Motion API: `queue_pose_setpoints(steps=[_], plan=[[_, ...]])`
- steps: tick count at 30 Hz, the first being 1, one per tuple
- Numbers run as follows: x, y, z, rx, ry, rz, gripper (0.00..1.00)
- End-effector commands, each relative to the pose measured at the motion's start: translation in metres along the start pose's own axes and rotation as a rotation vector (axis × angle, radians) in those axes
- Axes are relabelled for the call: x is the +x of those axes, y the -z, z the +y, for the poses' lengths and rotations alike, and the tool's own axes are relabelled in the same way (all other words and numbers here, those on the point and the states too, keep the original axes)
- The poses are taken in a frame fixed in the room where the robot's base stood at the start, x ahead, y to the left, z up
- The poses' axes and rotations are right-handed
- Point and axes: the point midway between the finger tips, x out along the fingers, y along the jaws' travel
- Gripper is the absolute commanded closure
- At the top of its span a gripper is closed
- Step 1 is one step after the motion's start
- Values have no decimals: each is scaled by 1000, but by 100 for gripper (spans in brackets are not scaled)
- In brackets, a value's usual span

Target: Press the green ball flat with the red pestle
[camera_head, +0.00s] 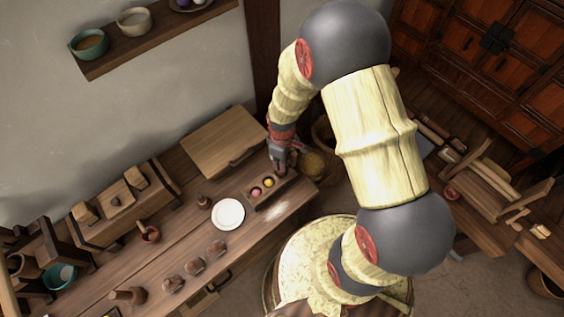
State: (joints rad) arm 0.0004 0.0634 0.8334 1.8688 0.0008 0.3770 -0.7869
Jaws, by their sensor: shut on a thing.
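My gripper (278,169) is at the back end of a small dark wooden tray (265,203) on the workbench, pointing down. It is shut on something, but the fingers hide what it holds. A pink ball (256,192) and a yellow ball (268,182) sit in the tray in front of it. I see no green ball; the tray's far end is covered by my gripper. A small dark red vessel or tool (150,234) stands to the left on the bench; I cannot tell whether it is the red pestle.
A white plate (228,214) lies left of the tray, and a wooden board (223,141) lies behind it. Several brown lumps (195,267) line the front. A pale powder patch (277,212) is near the edge. A round basket (313,166) stands right of my gripper.

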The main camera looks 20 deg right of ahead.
Motion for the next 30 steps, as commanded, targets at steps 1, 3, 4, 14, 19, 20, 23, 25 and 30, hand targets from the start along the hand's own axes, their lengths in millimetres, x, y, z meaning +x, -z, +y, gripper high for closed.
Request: queue_pose_setpoints(steps=[1,3,4,14,19,20,23,25,30], plan=[[0,0,0,0,0,0,100],[0,0,0,0,0,0,100],[0,0,0,0,0,0,100],[-4,0,0,0,0,0,100],[-14,0,0,0,-1,1,100],[-16,0,0,0,0,0,100],[-23,0,0,0,0,0,100],[-27,0,0,0,-1,1,100],[-38,0,0,0,-1,1,100]])
